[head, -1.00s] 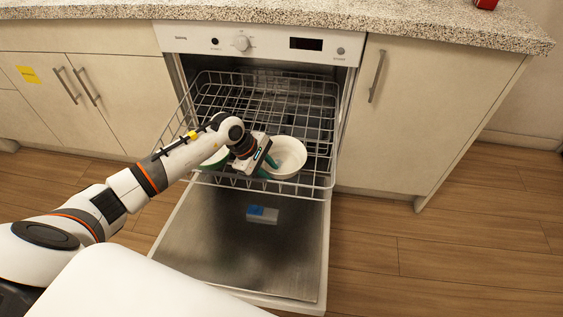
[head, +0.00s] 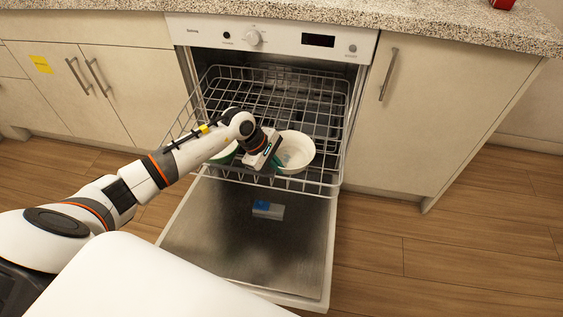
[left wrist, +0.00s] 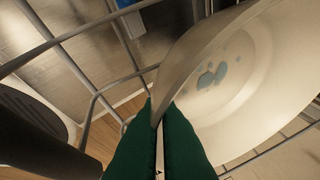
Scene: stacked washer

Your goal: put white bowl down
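The white bowl (head: 299,149) is at the front of the dishwasher's upper rack (head: 318,187), opening upward. My left gripper (head: 280,163) is at the bowl's left side, coming from the left. In the left wrist view, its green fingers (left wrist: 160,108) lie close on either side of the rim of the white bowl (left wrist: 245,95), shut on it. Bluish spots show inside the bowl. Whether the bowl rests on the rack wires or hangs just above them is hard to tell. My right gripper is not in view.
A green bowl (head: 225,154) sits in the rack left of the white bowl, partly hidden by my left arm. The dishwasher door (head: 240,250) is folded down below, with a small blue and white box (head: 267,209) on it. The rack's back half looks empty.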

